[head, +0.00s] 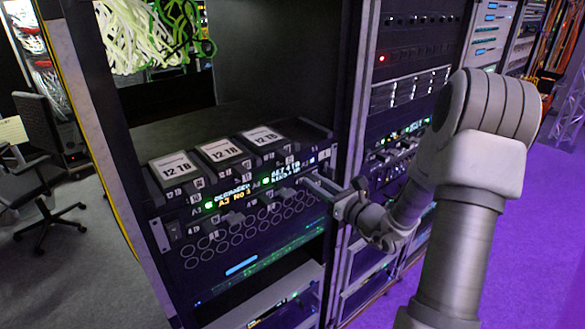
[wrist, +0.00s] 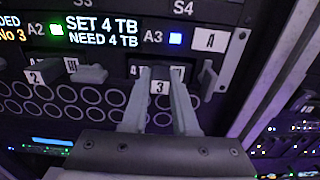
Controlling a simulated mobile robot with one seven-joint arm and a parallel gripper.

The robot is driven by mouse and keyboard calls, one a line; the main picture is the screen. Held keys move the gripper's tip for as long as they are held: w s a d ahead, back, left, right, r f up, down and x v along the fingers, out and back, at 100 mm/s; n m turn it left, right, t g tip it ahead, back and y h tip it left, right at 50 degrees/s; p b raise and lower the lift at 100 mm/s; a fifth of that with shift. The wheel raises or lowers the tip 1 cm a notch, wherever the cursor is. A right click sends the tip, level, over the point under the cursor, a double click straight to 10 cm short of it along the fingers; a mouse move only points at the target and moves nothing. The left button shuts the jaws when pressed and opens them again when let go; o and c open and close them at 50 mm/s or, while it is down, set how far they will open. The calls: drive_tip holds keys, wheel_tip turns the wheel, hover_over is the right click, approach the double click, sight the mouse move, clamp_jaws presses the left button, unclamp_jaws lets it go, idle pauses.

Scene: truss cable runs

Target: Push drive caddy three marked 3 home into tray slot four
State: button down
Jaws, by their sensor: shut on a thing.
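My gripper (wrist: 158,100) is shut on the front of drive caddy three (wrist: 160,87), whose tag reads 3 between the two fingers. In the head view my gripper (head: 308,182) reaches the right part of the tray front (head: 250,238); the caddy itself is hard to make out there. In the wrist view the caddy is below the slot label S4 (wrist: 182,11), at the right end of the row. How deep it sits in the slot cannot be told.
A caddy marked 2 (wrist: 35,76) and other handles stand left of my gripper. A display (wrist: 100,32) reads "SET 4 TB NEED 4 TB". Three drives marked 12 TB (head: 219,149) lie on top of the tray. A rack post (head: 350,90) rises close at the right.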

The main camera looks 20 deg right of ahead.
drive_tip(key=shift+s, duration=0.2)
drive_tip(key=shift+v, duration=0.75)
drive_tip(key=shift+d+r, duration=0.1)
drive_tip(key=shift+r, duration=0.05)
drive_tip(key=v, duration=1)
idle(0.5)
drive_tip(key=shift+s+r, duration=0.1)
drive_tip(key=shift+s, duration=0.05)
drive_tip(key=v, duration=0.3)
drive_tip(key=shift+s+d, duration=0.1)
drive_tip(key=shift+s, duration=0.25)
